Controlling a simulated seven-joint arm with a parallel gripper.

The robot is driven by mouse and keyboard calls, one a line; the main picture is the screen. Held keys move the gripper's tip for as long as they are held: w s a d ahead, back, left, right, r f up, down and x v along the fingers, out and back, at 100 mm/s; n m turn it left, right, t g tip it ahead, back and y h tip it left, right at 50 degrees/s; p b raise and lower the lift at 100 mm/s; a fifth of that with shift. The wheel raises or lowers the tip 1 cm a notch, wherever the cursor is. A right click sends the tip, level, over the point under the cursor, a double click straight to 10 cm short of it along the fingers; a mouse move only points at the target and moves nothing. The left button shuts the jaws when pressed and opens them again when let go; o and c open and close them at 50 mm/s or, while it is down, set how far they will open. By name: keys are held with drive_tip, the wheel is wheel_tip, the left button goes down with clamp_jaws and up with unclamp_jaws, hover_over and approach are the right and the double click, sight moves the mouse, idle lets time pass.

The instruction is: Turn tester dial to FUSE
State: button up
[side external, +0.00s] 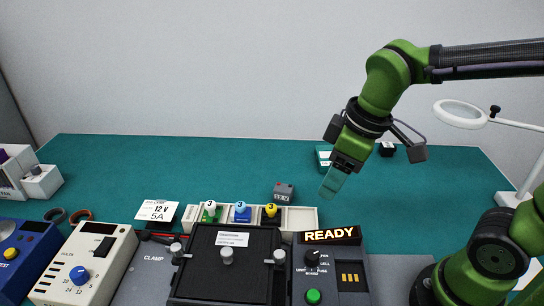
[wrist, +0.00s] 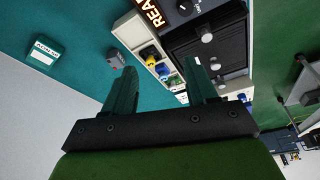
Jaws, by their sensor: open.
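The tester (side external: 340,285) stands at the front right of the bench, with a lit READY display (side external: 330,235). Its black dial (side external: 312,257) sits below the display among small printed labels, one reading FUSE to its right. I cannot tell which label its pointer faces. In the wrist view the dial (wrist: 185,8) shows at the top edge, beside the display (wrist: 150,10). My gripper (side external: 331,186) is in the air behind and above the tester, apart from the dial. In the wrist view my gripper (wrist: 160,76) has its two green fingers spread, with nothing held between them.
A green button (side external: 313,296) and a yellow-slotted panel (side external: 350,276) are on the tester. Left of it are a black clamp fixture (side external: 228,265), a tray of coloured parts (side external: 295,217) and a voltage box (side external: 85,265). A grey block (side external: 284,192) stands behind the tray. The teal mat's back left is clear.

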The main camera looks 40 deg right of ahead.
sight(313, 254)
drive_tip(key=s+a+r+n+g+h, duration=0.1)
drive_tip(key=a+n+g, duration=0.15)
drive_tip(key=n, duration=0.35)
drive_tip(key=a+r+n+g, duration=0.1)
drive_tip(key=a+n, duration=0.2)
drive_tip(key=n, duration=0.4)
drive_tip(key=shift+t, duration=0.25)
drive_tip(key=f, duration=1.7)
drive_tip(key=shift+s+d+f, duration=0.1)
drive_tip(key=shift+d+f, duration=0.1)
drive_tip(key=shift+c, duration=0.4)
drive_tip(key=c, duration=1)
